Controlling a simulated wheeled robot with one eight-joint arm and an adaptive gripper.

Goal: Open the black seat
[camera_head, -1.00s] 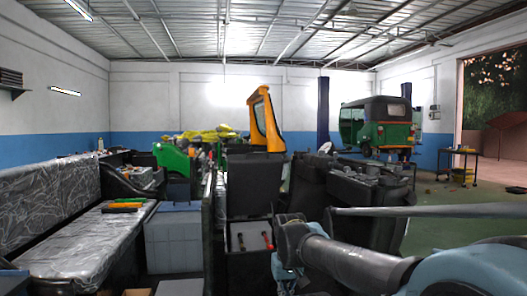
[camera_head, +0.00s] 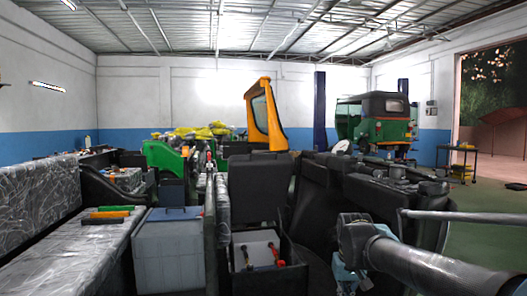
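A black padded panel (camera_head: 256,185), which looks like the black seat, stands upright near the middle of the camera_head view. In front of it is an open-topped dark box (camera_head: 262,283). Inside lie a red-handled tool (camera_head: 272,252) and another red-tipped item (camera_head: 245,256) on a pale surface. My arm enters from the lower right, and its elbow-like joint is right of the box. My gripper is not visible; the arm's far end drops out of the bottom of the picture.
A grey storage box (camera_head: 168,250) stands left of the open box. A plastic-wrapped bench (camera_head: 75,255) holds orange, yellow and green items (camera_head: 108,215). Bulky dark parts (camera_head: 385,200) crowd the right. A green rickshaw (camera_head: 376,120) stands behind. Open floor (camera_head: 480,225) shows at far right.

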